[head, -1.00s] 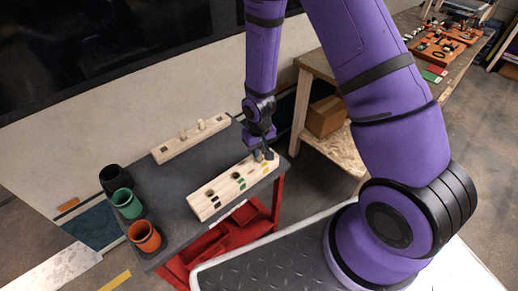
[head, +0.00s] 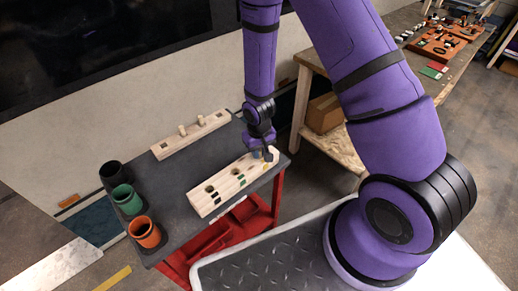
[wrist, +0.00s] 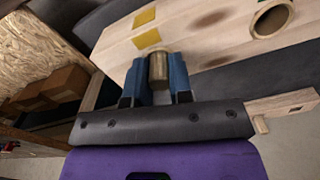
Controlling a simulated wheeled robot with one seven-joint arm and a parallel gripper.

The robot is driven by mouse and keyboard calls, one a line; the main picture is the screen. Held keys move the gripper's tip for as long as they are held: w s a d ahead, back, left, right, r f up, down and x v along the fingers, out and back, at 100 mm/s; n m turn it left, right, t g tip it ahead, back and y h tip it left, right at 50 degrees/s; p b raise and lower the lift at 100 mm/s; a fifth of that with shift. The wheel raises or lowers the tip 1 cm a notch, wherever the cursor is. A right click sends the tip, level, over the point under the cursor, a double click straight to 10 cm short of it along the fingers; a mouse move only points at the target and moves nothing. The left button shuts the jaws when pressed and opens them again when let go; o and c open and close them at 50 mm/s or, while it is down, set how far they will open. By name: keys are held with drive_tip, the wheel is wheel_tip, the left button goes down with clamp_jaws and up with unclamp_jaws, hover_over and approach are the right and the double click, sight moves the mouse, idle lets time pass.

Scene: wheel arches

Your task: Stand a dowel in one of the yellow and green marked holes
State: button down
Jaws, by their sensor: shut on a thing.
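The pale wooden block (head: 228,193) lies along the table's near edge, with black, green (head: 241,180) and yellow marks on it. Open holes show beside the black and green marks. My gripper (head: 265,154) is at the block's yellow end and covers the hole there. In the wrist view my gripper (wrist: 158,75) has its blue fingers shut on a brown dowel (wrist: 158,66), close beside the yellow marks (wrist: 147,38). I cannot tell whether the dowel's lower end is in the hole. An open hole (wrist: 270,19) shows to the right.
A second wooden block (head: 170,148) at the back holds two standing dowels (head: 183,131). Black (head: 112,173), green (head: 126,199) and orange (head: 145,233) cups stand at the table's left. The grey tabletop (head: 180,175) between the blocks is clear.

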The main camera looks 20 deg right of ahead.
drive_tip(key=c, duration=0.9)
unclamp_jaws()
drive_tip(key=shift+f, duration=0.1)
drive_tip(key=shift+c, duration=0.2)
wheel_tip(320, 180, up, 11)
drive_tip(key=shift+f, duration=0.1)
